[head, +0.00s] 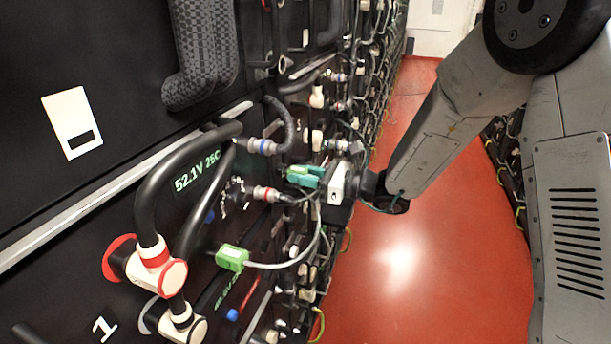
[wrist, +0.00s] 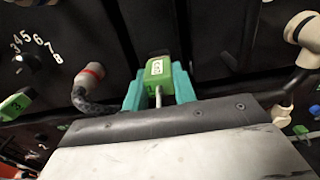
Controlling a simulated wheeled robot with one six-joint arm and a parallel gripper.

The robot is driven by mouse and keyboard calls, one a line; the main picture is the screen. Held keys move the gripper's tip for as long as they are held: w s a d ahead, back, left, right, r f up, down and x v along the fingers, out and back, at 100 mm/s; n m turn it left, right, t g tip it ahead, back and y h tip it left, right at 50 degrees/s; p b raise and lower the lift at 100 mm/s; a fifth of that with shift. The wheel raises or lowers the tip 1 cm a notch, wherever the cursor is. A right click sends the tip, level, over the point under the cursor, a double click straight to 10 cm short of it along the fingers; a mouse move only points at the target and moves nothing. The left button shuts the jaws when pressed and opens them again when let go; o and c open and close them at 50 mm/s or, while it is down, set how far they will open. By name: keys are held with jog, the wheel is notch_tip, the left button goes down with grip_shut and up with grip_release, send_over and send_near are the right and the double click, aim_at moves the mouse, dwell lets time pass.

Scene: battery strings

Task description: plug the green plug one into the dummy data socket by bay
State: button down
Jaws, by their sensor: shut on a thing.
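My gripper (head: 310,174) has teal fingertips and is shut on a green plug (head: 297,170) in front of the battery rack on the left. In the wrist view the gripper (wrist: 158,88) holds this green plug (wrist: 157,68) upright between its fingers. The plug has a white label too small to read surely, and a pale cable runs back from it. Its front end is close to the dark panel; I cannot tell whether it touches. I cannot make out the dummy data socket. A second green plug (head: 232,257) sits at the nearer module with a grey cable.
Thick black cables with a red-ringed connector (head: 158,272) stand out from the near module. A grey-red connector (wrist: 90,73) and a numbered dial (wrist: 30,62) lie left of the held plug. Another green plug (wrist: 17,104) is further left. The red floor (head: 400,250) is clear.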

jog(key=shift+w+a, duration=0.2)
jog(key=shift+a, duration=0.35)
jog(key=c, duration=1.1)
grip_release()
jog(key=shift+o, duration=0.2)
jog(key=v, duration=0.8)
jog(key=s+d+n+g+h, duration=0.3)
jog(key=s+n+g+h, duration=0.3)
jog(key=s+n+g, duration=0.95)
jog(key=s+d+r+n+t+h, duration=0.3)
jog(key=s+d+t+h, duration=0.2)
jog(key=s+d, duration=0.3)
jog(key=s+d+r+n+t+h, duration=0.3)
jog(key=s+d+r+t+h, duration=0.1)
jog(key=s+d, duration=0.5)
jog(key=shift+s+r+t+h, duration=0.25)
jog(key=shift+s+t+h, duration=0.1)
jog(key=shift+t+h, duration=0.6)
